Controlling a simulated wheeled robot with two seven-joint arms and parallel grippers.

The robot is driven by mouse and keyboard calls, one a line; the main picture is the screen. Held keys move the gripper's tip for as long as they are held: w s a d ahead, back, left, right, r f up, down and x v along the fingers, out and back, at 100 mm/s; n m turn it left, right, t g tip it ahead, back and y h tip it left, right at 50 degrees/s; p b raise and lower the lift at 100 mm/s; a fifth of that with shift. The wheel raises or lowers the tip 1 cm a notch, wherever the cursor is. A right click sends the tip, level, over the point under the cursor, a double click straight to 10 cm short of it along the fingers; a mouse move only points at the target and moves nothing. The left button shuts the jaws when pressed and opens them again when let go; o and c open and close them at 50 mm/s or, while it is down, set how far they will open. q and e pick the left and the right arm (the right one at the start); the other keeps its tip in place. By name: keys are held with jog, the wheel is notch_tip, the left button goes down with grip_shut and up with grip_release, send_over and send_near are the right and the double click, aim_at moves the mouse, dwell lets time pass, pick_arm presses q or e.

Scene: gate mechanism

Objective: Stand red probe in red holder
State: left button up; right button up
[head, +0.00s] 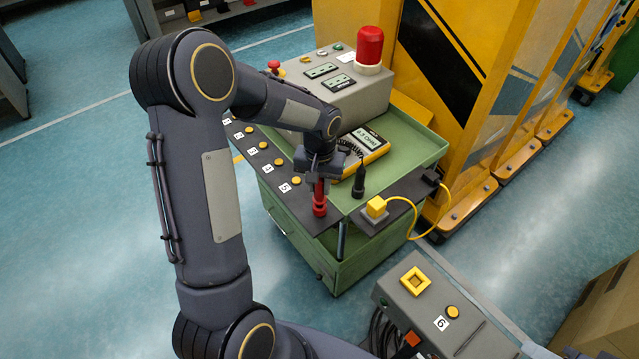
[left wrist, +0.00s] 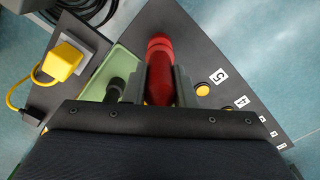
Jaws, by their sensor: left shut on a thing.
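The red probe (head: 320,189) is upright at the front of the dark panel beside the label 5. My left gripper (head: 319,179) is above the panel, pointing down, shut on the probe's upper part. In the left wrist view the red probe (left wrist: 159,78) lies between the two grey fingers of my left gripper (left wrist: 160,92). A wider red part, apparently the red holder (head: 320,209), shows at the probe's lower end on the panel. I cannot tell whether the probe is fully seated in it. My right gripper is not in view.
A black probe (head: 359,178) stands upright close to the right of the red one. A yellow plug (head: 376,207) with a cable sits further right. A yellow meter (head: 364,146) and a grey box with a red lamp (head: 369,46) are behind. A grey panel (head: 440,310) stands in front.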

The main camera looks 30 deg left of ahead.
pick_arm(q)
jog(key=shift+f, duration=0.15)
jog(key=shift+f+b, duration=0.5)
jog(key=shift+b, duration=0.05)
jog(key=shift+f, duration=0.1)
dwell(0.4)
jog(key=shift+f+b, duration=0.45)
jog(key=shift+b, duration=0.05)
jog(key=o, duration=1.5)
